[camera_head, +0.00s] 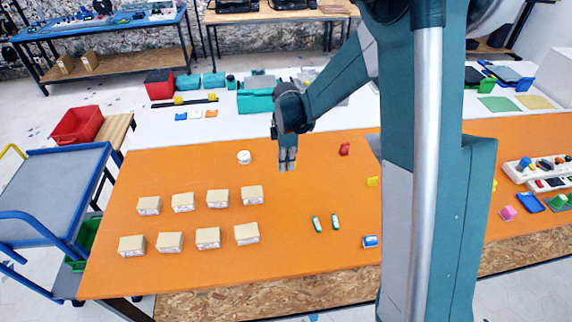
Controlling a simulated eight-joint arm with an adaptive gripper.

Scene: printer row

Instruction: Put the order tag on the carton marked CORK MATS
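Several small beige cartons stand in two rows on the left of the orange table. The back row runs from a left carton (149,205) to a right carton (252,195); the front row runs from a left carton (132,245) to a right carton (246,234). Their markings are too small to read, so I cannot tell which is CORK MATS. I cannot identify the order tag for sure. My gripper (288,166) points down above the table, right of and behind the cartons. Its fingers look close together, with no held thing visible; their opening is unclear.
The orange table (290,245) also bears a white round item (244,157), two green-and-white sticks (317,224) (335,222), a red piece (344,149), a yellow piece (372,182) and a blue-and-white item (370,241). A power strip (540,170) lies far right. My arm hides part of the table.

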